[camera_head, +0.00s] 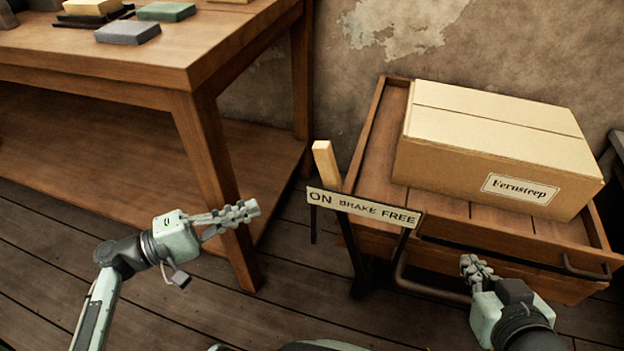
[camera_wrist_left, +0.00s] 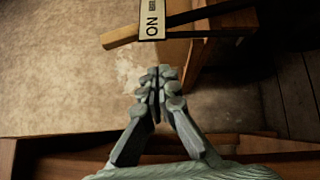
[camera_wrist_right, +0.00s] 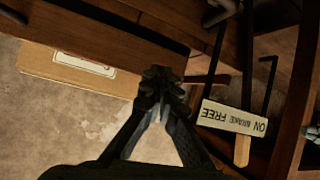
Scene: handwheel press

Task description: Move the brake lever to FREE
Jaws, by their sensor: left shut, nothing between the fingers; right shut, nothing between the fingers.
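The brake lever (camera_head: 325,163) has a pale wooden handle that stands up behind the sign plate (camera_head: 363,207), tilted toward the ON end at the left. The plate reads ON, BRAKE, FREE from left to right. The lever (camera_wrist_left: 121,36) also shows in the left wrist view, beside the ON end, and in the right wrist view (camera_wrist_right: 242,151). My left gripper (camera_head: 254,208) is shut and empty, to the left of the plate and apart from the lever. My right gripper (camera_head: 470,263) is shut and empty, to the right of the plate's FREE end.
A wooden cart (camera_head: 370,165) with a dark metal handle carries a cardboard box (camera_head: 500,120) behind and right of the lever. A wooden table (camera_head: 90,50) with several blocks stands at the left. Dark posts hold the sign plate above the plank floor.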

